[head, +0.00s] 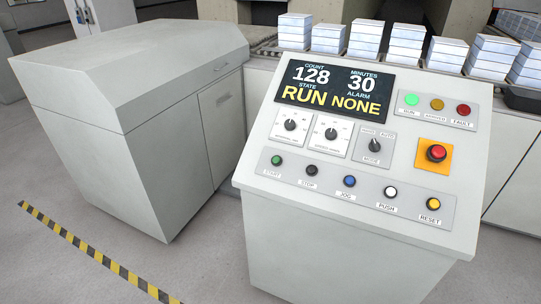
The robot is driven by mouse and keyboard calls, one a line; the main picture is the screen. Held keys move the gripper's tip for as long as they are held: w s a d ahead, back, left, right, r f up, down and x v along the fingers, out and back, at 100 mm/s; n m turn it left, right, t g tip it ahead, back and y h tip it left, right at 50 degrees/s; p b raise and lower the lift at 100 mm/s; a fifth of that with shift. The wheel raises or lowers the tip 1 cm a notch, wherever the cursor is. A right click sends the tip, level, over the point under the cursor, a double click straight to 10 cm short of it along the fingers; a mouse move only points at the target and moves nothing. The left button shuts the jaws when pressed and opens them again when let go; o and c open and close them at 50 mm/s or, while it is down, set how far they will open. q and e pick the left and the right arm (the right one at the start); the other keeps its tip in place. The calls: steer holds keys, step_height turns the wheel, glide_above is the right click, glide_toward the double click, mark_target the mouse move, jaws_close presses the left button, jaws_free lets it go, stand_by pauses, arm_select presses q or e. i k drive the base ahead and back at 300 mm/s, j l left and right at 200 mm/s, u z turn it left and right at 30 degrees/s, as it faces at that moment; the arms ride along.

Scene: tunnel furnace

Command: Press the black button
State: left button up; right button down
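The black button (311,170) sits on the sloped top of a grey control console (345,250). It is labelled STOP and is the second from the left in the bottom row. A green START button (277,160) is to its left and a blue JOG button (349,181) to its right. A white PUSH button (390,192) and a yellow RESET button (433,204) follow further right. The display (334,91) reads count 128, minutes 30, state RUN, alarm NONE. Neither of my grippers shows in the head view, and nothing covers the black button.
A red mushroom button (436,153) on a yellow plate is at the console's right. Dials and a mode switch (374,146) lie above the button row. A large grey cabinet (140,110) stands at the left. White block stacks (404,43) line the back. Floor in front is clear.

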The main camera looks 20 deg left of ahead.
mark_target(311, 170)
steer(key=i+j, duration=0.1)
steer(key=j, duration=0.35)
steer(key=i+j+u, duration=0.1)
steer(key=j, duration=0.3)
steer(key=i+j, duration=0.15)
steer(key=j, duration=0.3)
steer(key=i+j+u, duration=0.1)
steer(key=j, duration=0.3)
